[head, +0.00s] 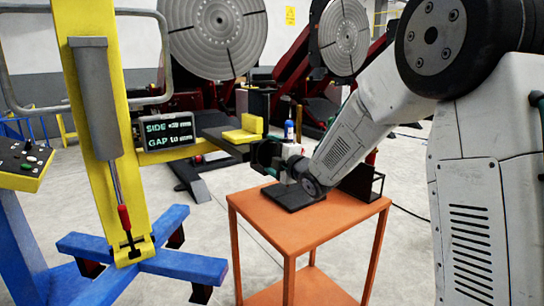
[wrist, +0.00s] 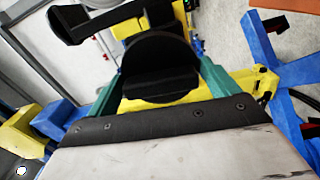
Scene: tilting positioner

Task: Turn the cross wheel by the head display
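The head display (head: 167,131) is a dark panel with pale green text, of which "SIDE" and "GAP" can be read. It stands right of the yellow post in the head view. I cannot make out a cross wheel for certain in either view. My gripper (head: 266,157) is in front of the dark and yellow fixture, above the orange table's back left part, right of the display. In the wrist view, teal finger parts (wrist: 215,82) flank a rounded black piece.
The orange table (head: 308,222) stands below my arm, with a dark base and small items on it. A yellow post (head: 70,60) on blue feet (head: 165,232) stands left. A control box (head: 22,160) is at the far left. Open floor lies between the feet and the table.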

